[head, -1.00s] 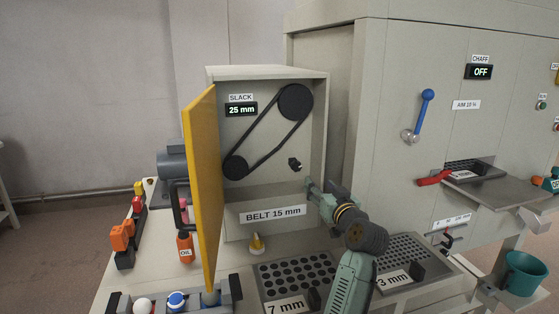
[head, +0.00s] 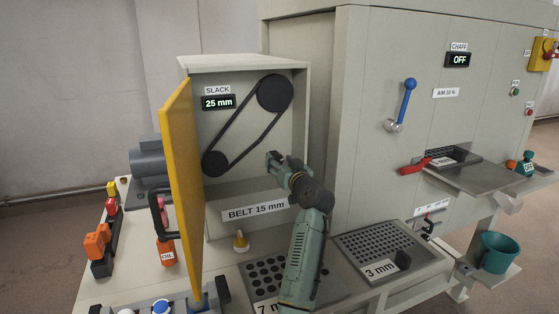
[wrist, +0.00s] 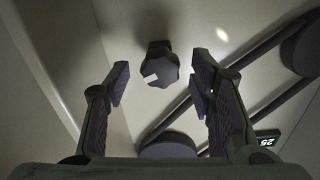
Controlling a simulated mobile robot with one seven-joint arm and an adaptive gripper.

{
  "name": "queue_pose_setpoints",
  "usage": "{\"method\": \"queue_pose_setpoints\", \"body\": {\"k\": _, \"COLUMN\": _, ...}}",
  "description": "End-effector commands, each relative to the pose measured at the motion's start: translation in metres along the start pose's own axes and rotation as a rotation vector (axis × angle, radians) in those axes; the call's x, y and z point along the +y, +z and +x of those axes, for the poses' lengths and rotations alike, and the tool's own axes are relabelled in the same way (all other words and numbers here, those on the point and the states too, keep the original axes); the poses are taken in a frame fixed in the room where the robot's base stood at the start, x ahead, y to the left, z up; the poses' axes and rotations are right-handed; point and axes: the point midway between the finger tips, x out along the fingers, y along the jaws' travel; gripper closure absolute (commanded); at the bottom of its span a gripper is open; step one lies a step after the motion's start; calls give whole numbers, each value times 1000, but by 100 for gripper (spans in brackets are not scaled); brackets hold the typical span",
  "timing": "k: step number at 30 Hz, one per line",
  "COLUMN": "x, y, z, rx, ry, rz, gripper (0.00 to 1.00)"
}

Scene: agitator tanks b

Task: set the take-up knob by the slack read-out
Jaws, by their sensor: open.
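The take-up knob (wrist: 159,66) is a dark, lobed knob with a pale mark on its face. In the wrist view it sits ahead of my open fingers, between their lines and touching neither. In the head view my gripper (head: 276,160) is inside the belt housing, in front of the knob, which it hides. The slack read-out (head: 218,102) shows 25 mm at the upper left of the housing's back wall. The black belt (head: 240,137) runs slantwise between two dark pulleys. A label below (head: 254,211) reads BELT 15 mm.
The yellow door (head: 180,190) stands open at the housing's left. The housing's right wall (head: 300,115) is close beside my gripper. A small yellow-tipped cone (head: 240,240) and perforated screens (head: 385,250) lie in front. An orange oil bottle (head: 166,250) stands left of the door.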

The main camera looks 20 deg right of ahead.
Motion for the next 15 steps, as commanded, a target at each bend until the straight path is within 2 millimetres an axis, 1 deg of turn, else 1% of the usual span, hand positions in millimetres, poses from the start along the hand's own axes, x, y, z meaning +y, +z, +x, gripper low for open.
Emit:
{"method": "queue_pose_setpoints", "body": {"k": 3, "x": -1, "y": 0, "z": 7, "rx": -1, "ry": -1, "rz": 0, "gripper": 50}}
{"method": "queue_pose_setpoints", "body": {"k": 11, "x": -1, "y": 0, "z": 8, "rx": 0, "ry": -1, "rz": -1, "gripper": 50}}
{"method": "queue_pose_setpoints", "body": {"k": 12, "x": -1, "y": 0, "z": 8, "rx": 0, "ry": -1, "rz": 0, "gripper": 51}}
{"method": "queue_pose_setpoints", "body": {"k": 15, "x": 0, "y": 0, "z": 8, "rx": 0, "ry": 0, "rz": 0, "gripper": 58}}
